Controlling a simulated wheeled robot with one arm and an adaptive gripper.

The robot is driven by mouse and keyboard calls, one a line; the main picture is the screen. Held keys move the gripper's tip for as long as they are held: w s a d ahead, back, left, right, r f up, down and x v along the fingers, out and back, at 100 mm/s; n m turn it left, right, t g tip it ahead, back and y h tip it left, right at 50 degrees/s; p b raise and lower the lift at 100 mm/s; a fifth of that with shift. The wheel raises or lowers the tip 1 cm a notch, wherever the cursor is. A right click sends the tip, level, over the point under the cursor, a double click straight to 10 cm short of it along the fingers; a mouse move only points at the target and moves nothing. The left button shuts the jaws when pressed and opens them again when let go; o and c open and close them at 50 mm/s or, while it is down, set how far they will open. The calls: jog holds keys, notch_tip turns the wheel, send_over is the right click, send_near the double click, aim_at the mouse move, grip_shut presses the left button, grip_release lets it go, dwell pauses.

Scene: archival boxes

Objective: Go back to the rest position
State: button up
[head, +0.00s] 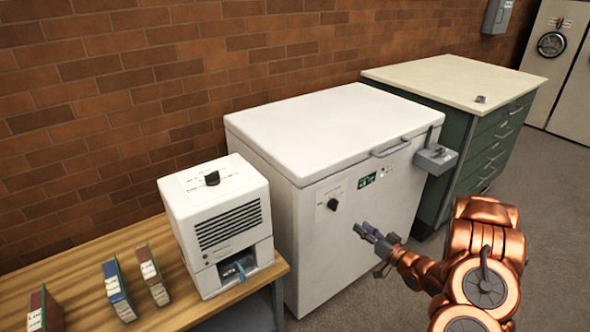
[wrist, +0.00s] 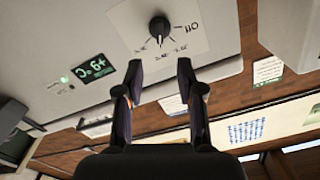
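My gripper (head: 372,233) is at the end of my copper-coloured arm, in front of the white chest freezer (head: 335,130). In the wrist view my gripper (wrist: 159,82) has its two dark fingers apart, with nothing between them. A black knob (wrist: 159,28) on a white label plate sits just beyond the fingertips, apart from them. The same knob (head: 333,204) shows on the freezer's front in the head view, left of my gripper. A lit green display (wrist: 90,68) is beside the plate.
A white box-shaped device (head: 218,225) and several upright archival boxes (head: 117,290) stand on a wooden table (head: 75,285) at left. A green drawer cabinet (head: 490,145) stands right of the freezer, with a grey latch box (head: 436,158) between. The floor at right is clear.

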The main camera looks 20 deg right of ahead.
notch_tip(320, 180, up, 6)
jog(key=w+d+f+n+g+h, duration=0.1)
jog(key=w+d+g+h, duration=0.2)
jog(key=g+h, duration=0.45)
jog(key=s+a+r+g, duration=0.4)
jog(key=s+a+r, duration=0.2)
jog(key=s, duration=0.1)
jog(key=s+a+r+n+g+y, duration=0.15)
jog(key=s+a+r+g, duration=0.25)
jog(key=s+a, duration=1.1)
jog(key=s+a+r+m+g+y, duration=0.15)
jog(key=s+a+r+g, duration=0.3)
jog(key=s+a, duration=1.1)
notch_tip(320, 180, up, 12)
jog(key=s+d+p, duration=0.1)
jog(key=d+p, duration=0.1)
jog(key=p, duration=1)
jog(key=shift+s+d+n+t, duration=0.15)
jog(key=shift+d+n+t, duration=0.15)
jog(key=shift+n, duration=0.1)
